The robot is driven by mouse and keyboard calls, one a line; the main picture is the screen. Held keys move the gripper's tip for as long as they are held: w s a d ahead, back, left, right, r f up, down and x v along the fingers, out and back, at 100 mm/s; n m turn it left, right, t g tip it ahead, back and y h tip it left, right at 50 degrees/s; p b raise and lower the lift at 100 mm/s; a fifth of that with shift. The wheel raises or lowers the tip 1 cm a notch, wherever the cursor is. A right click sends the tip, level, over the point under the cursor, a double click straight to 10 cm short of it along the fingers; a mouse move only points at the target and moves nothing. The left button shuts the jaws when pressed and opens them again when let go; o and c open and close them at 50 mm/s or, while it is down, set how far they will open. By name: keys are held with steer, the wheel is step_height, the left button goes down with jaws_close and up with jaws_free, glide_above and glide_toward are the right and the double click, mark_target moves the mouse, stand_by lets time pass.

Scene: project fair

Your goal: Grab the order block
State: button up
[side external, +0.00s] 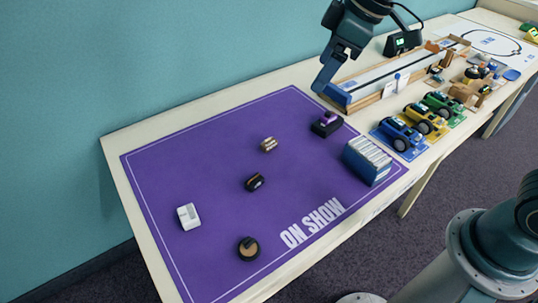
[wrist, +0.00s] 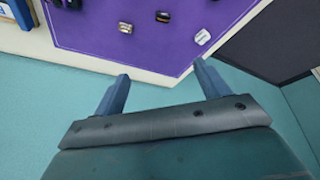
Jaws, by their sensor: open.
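My gripper (side external: 328,78) hangs above the back of the table, beyond the purple mat's far corner. In the wrist view its two blue fingers (wrist: 161,70) are apart with nothing between them. No label naming an order block is readable. Small pieces stand apart on the purple mat (side external: 205,170): a white slotted block (side external: 188,216), a dark block with a brownish face (side external: 255,182), a tan striped piece (side external: 268,144), and a black block with a purple top (side external: 326,124). The wrist view also shows the white block (wrist: 202,37), dark block (wrist: 162,16) and striped piece (wrist: 126,27).
A round brown-topped piece (side external: 248,249) lies near the mat's front. A blue box of white cards (side external: 367,161) stands at its right edge. Toy cars (side external: 398,135) and a wooden-sided track (side external: 400,72) fill the table to the right. A teal wall (side external: 150,60) rises behind.

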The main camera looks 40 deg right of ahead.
steer(key=w+a+f+n+g+y, duration=0.15)
steer(key=w+a+f+n, duration=0.25)
steer(key=w+a+f, duration=0.6)
steer(key=n+g, duration=0.2)
steer(key=n, duration=0.3)
glide_toward(189, 212)
steer(key=shift+y, duration=0.35)
steer(key=shift+x, duration=2.35)
steer(key=shift+s+d+f, duration=0.1)
steer(key=shift+f, duration=0.1)
steer(key=shift+x, duration=2.45)
steer(key=shift+d, duration=0.15)
steer(key=c, duration=1.1)
steer(key=shift+o, duration=0.2)
steer(key=shift+r, duration=0.1)
